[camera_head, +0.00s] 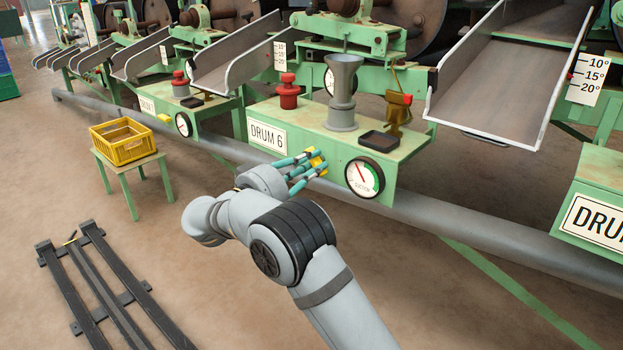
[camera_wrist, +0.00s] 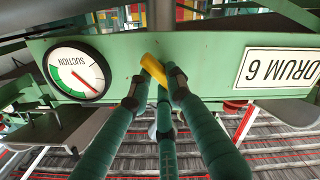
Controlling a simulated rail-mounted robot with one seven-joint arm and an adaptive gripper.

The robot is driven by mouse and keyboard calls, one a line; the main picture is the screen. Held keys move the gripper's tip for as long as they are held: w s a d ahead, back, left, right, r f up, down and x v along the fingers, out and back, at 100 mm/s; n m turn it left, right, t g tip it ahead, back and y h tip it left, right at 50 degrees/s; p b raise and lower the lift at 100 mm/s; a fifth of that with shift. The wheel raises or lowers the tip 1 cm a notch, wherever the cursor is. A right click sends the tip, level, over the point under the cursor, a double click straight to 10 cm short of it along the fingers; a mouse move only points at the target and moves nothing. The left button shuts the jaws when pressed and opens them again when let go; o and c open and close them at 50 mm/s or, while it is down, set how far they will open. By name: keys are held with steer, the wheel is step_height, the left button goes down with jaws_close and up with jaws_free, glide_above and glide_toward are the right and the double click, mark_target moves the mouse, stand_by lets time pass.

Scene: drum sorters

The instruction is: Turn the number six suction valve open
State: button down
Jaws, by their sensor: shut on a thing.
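The yellow suction valve handle (camera_head: 317,156) is on the green front panel marked DRUM 6 (camera_head: 268,136), between that label and the suction gauge (camera_head: 364,177). My gripper (camera_head: 314,163) is shut on the handle, its teal fingers around it. In the wrist view, which is upside down, the handle (camera_wrist: 153,68) slants between the fingertips (camera_wrist: 158,80), and part of it is hidden by them. The gauge (camera_wrist: 77,73) has a red needle and a green band. In the head view the needle points up and left, away from the green band.
On the Drum 6 bench stand a red knob (camera_head: 288,92), a grey funnel (camera_head: 342,90), a black tray (camera_head: 379,141) and a brass fitting (camera_head: 398,110). A grey pipe (camera_head: 450,232) runs below. A yellow crate (camera_head: 122,141) sits on a stool at left.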

steer(key=m+b, duration=0.2)
steer(key=b, duration=0.1)
steer(key=m+b, duration=0.5)
steer(key=b, duration=0.2)
steer(key=shift+f+m, duration=0.25)
steer(key=shift+m, duration=0.05)
steer(key=shift+r, duration=0.1)
steer(key=c, duration=1.6)
jaws_free()
steer(key=shift+s, duration=0.1)
steer(key=v, duration=1.2)
steer(key=shift+d, duration=0.1)
